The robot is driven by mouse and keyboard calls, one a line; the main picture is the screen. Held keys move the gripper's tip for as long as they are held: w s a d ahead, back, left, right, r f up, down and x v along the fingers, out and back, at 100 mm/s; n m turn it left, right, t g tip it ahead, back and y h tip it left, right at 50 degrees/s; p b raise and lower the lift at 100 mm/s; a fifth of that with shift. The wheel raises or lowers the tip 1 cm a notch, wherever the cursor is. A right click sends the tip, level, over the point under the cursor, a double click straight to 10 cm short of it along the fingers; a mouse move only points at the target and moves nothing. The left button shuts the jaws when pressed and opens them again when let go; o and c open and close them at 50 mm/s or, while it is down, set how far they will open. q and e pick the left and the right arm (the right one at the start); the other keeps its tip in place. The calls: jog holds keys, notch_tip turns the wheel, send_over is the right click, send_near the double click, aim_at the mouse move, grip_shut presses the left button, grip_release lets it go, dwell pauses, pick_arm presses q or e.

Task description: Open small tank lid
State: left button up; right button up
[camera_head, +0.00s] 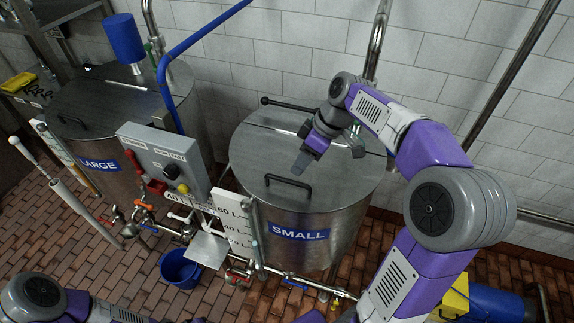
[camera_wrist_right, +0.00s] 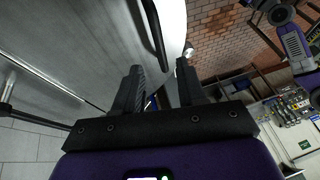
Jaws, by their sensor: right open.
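The small tank (camera_head: 300,235) is a steel cylinder with a blue "SMALL" label. Its lid (camera_head: 255,160) lies flat and shut on top, with a black bar handle (camera_head: 288,181) near the front edge. My right gripper (camera_head: 301,160) is over the lid, just behind the handle, open and empty. In the right wrist view, the two black fingers (camera_wrist_right: 160,75) are apart, and the dark handle (camera_wrist_right: 154,30) shows ahead of them, apart from the tips. My left arm shows at the lower left; its gripper is not clearly in view.
The large tank (camera_head: 105,165) stands at the left with a grey control box (camera_head: 165,155) between the tanks. A black-knobbed rod (camera_head: 285,104) is behind the small lid. Pipes, valves and a blue bucket (camera_head: 180,268) are low in front. A tiled wall closes the back.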

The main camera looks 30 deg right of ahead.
aim_at(289, 180)
jog(key=x, duration=0.5)
jog(key=shift+f, duration=0.15)
jog(key=shift+s+a+f, duration=0.1)
jog(key=shift+a+f, duration=0.05)
grip_shut()
